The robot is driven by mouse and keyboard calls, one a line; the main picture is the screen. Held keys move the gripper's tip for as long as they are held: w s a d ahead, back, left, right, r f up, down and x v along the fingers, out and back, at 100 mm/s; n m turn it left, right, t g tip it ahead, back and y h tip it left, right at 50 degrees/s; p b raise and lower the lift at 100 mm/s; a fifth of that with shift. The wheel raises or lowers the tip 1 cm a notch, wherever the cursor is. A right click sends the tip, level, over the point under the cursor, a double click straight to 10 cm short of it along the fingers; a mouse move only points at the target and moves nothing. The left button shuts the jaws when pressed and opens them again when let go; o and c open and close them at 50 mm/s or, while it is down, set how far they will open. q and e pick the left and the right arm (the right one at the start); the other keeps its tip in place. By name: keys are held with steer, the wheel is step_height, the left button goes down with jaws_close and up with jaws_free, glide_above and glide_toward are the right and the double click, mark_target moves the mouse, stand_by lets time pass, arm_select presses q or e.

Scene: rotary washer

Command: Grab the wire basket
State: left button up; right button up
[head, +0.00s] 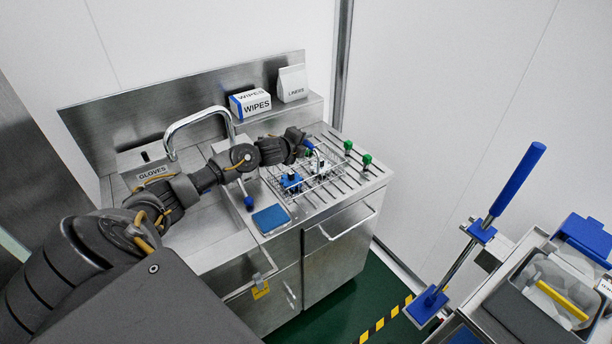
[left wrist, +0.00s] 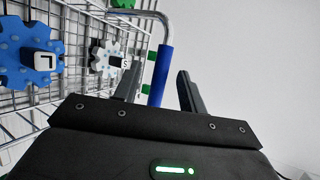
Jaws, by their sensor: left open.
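The wire basket (head: 322,186) stands on the ribbed drainboard of the steel sink unit and holds a blue toothed part (head: 291,181) and a white one. In the left wrist view the basket's mesh (left wrist: 88,100) fills the left side, and its bent metal handle carries a blue grip (left wrist: 161,75). My left gripper (head: 308,142) is above the basket's far side, at the handle. In the left wrist view its two fingers (left wrist: 158,92) are open, and the blue grip shows between them. Whether they touch the grip cannot be told. My right gripper is out of view.
A curved faucet (head: 190,120) stands behind my left arm. Green knobs (head: 366,160) stand right of the basket. A wipes box (head: 250,104) and a liners bag (head: 292,84) sit on the back shelf. A cart with a blue-handled tool (head: 518,180) stands at right.

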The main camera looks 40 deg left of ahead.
arm_select(q)
steer(key=shift+b+x, duration=0.3)
steer(key=shift+x, duration=0.75)
steer(key=shift+s+r, duration=0.1)
steer(key=shift+s, duration=0.05)
steer(key=shift+c, duration=0.2)
jaws_close()
steer(key=shift+r, duration=0.1)
